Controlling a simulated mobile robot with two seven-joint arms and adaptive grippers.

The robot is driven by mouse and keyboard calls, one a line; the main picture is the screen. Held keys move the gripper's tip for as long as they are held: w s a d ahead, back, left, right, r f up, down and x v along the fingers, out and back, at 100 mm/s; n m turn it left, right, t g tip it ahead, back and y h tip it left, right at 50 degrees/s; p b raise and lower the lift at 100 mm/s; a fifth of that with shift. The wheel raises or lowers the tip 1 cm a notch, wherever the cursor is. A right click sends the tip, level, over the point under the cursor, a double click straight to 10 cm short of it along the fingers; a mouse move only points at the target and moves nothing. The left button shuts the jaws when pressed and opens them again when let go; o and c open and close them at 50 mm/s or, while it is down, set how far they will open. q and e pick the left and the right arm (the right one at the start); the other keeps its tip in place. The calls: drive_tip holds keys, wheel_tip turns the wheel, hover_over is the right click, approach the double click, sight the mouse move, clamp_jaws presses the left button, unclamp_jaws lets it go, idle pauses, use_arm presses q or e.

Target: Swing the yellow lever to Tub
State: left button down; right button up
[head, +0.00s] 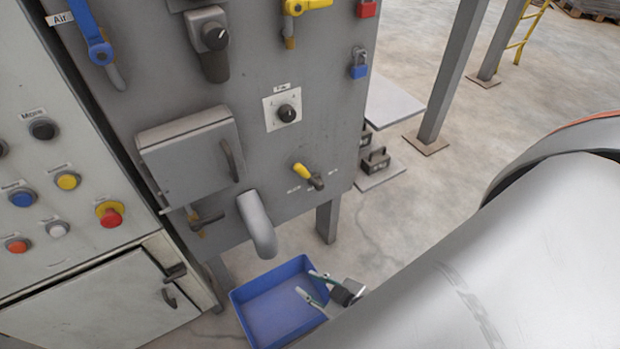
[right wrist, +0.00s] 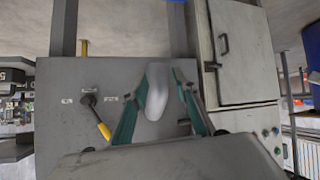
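The yellow lever (head: 303,171) is on the lower right of the grey machine panel. Its yellow handle slants up and left from a dark pivot, with small unreadable labels beside it. In the right wrist view the lever (right wrist: 102,127) shows left of my fingers, with its yellow end pointing down. My right gripper (head: 306,282) is open and empty, its two fingers apart in front of the blue tub (head: 240,318), low and well below the lever. The open fingers also show in the right wrist view (right wrist: 158,68), with the spout seen between them. My left gripper is not in view.
The grey curved spout (head: 258,225) hangs left of the lever, above the tub. A hatch box (head: 190,150) juts from the panel, and a black knob (head: 287,113) sits above the lever. Another yellow handle (head: 308,5) is at the top. A button cabinet (head: 50,150) stands left.

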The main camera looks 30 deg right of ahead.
drive_tip(key=shift+w+d, duration=0.2)
drive_tip(key=shift+d, duration=0.05)
clamp_jaws()
drive_tip(key=w+d+r+n+t+y+b, duration=0.1)
drive_tip(key=w+d+r+n, duration=0.4)
drive_tip(key=n, duration=0.6)
drive_tip(key=w+d+r+n+t+y, duration=0.2)
drive_tip(key=w+d+r+n, duration=0.4)
drive_tip(key=n, duration=0.6)
drive_tip(key=shift+w+d+r+n+b, duration=0.3)
drive_tip(key=shift+w+d+b, duration=0.1)
drive_tip(key=shift+w, duration=0.8)
